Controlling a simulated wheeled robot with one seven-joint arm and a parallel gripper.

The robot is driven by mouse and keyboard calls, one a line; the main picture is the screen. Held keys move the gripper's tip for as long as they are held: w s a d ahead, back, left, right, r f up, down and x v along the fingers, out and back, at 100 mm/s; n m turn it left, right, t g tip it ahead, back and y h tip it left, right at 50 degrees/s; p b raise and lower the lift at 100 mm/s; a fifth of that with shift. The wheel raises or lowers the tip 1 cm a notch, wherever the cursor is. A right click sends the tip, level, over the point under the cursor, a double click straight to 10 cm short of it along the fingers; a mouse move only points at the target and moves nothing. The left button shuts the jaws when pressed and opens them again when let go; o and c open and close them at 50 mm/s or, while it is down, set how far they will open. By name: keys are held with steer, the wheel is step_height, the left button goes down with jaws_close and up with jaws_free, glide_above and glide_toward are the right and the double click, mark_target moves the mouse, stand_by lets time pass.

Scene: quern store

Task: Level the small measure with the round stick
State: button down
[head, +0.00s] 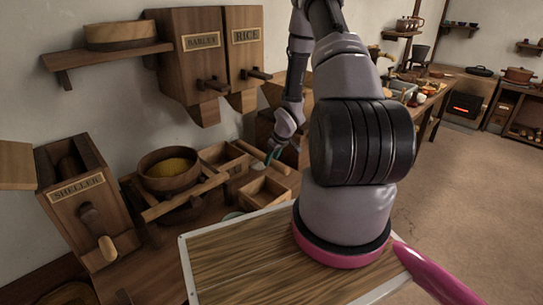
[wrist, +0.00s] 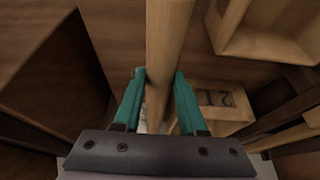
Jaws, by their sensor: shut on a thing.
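My gripper (wrist: 158,76) has its teal fingers on both sides of a round, pale wooden stick (wrist: 170,30) and is shut on it. The stick runs from the top edge of the wrist view down between the fingers. A small wooden box (wrist: 236,112) lies below and right of the fingers, partly hidden. A larger open box (wrist: 262,48) is at the upper right. I cannot tell which is the small measure.
A bowl of yellow grain (head: 168,172) sits on a wooden frame left of the boxes. The sheller (head: 80,190) stands at the far left. Barley (head: 190,55) and rice (head: 243,50) bins hang on the wall above. Open floor (head: 460,190) lies to the right.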

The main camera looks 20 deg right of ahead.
steer(key=shift+f, duration=0.5)
steer(key=shift+f, duration=0.3)
steer(key=shift+w+d, duration=0.25)
steer(key=shift+d, duration=0.35)
steer(key=shift+w+d, duration=0.2)
steer(key=shift+d, duration=0.4)
steer(key=shift+d, duration=0.15)
steer(key=shift+w+d, duration=0.4)
steer(key=shift+d, duration=0.45)
